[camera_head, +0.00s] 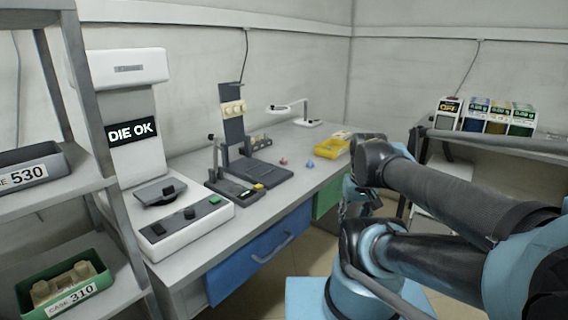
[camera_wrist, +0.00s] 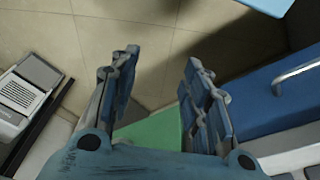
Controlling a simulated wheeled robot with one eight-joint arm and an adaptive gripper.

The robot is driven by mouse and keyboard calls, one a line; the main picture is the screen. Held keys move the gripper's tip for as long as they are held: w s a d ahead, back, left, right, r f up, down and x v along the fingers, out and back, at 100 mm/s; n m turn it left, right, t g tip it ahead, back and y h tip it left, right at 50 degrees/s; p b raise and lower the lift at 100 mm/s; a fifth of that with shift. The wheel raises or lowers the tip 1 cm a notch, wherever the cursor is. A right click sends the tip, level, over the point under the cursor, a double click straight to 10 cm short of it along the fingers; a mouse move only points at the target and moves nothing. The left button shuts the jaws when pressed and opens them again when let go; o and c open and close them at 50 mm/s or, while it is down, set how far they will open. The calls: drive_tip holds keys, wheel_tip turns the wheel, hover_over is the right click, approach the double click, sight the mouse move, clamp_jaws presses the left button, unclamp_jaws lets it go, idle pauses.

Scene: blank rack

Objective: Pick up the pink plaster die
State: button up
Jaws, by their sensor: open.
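The die does not show in the wrist view. My gripper (camera_wrist: 158,82) is open and empty, its two fingers apart above the floor and a green panel. In the head view my gripper (camera_head: 350,205) is partly hidden by my arm, off the bench's front edge and well apart from the die.
A yellow bin (camera_head: 333,148) stands right of the die, and a white lamp (camera_head: 290,107) behind. A white DIE OK machine (camera_head: 132,130) and a shelf rack (camera_head: 95,187) fill the left. A blue drawer (camera_head: 260,255) is under the bench.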

drive_tip(key=w+a+r+n, duration=0.3)
drive_tip(key=w+r, duration=0.6)
drive_tip(key=r, duration=0.1)
wheel_tip(320, 180, up, 13)
drive_tip(key=n+g, duration=0.2)
drive_tip(key=n, duration=0.5)
hover_over(283, 160)
drive_tip(key=w, duration=0.1)
wheel_tip(283, 160, down, 17)
drive_tip(key=shift+w+a+r, duration=0.1)
drive_tip(key=shift+a, duration=0.05)
drive_tip(key=c, duration=0.9)
